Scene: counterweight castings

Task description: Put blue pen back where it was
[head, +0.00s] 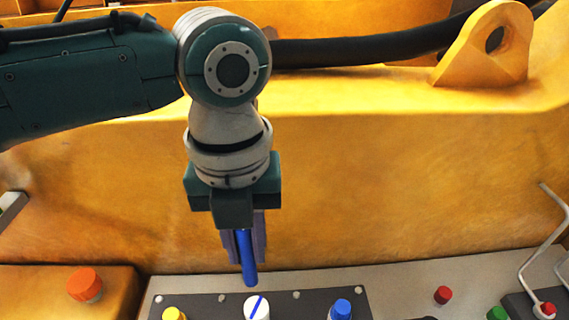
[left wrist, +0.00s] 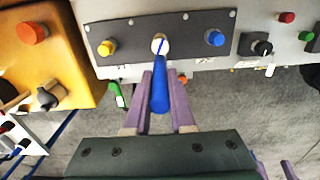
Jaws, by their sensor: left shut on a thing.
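The blue pen (head: 249,268) is held by my left gripper (head: 247,247), which points down in front of the yellow casting. The pen hangs nearly upright, slightly tilted, with its lower end showing below the purple fingers. In the left wrist view the blue pen (left wrist: 160,94) lies between the two fingers of my left gripper (left wrist: 160,77). Two purple slivers at the lower right edge of the left wrist view may be my right gripper; too little shows to be sure.
Beneath is a dark control panel (head: 205,308) with a yellow button (head: 174,314), a white knob (head: 257,307) with a blue stripe, and a blue button (head: 341,309). An orange button (head: 85,284) stands left. Red and green buttons and a bent grey rail (head: 536,260) are right.

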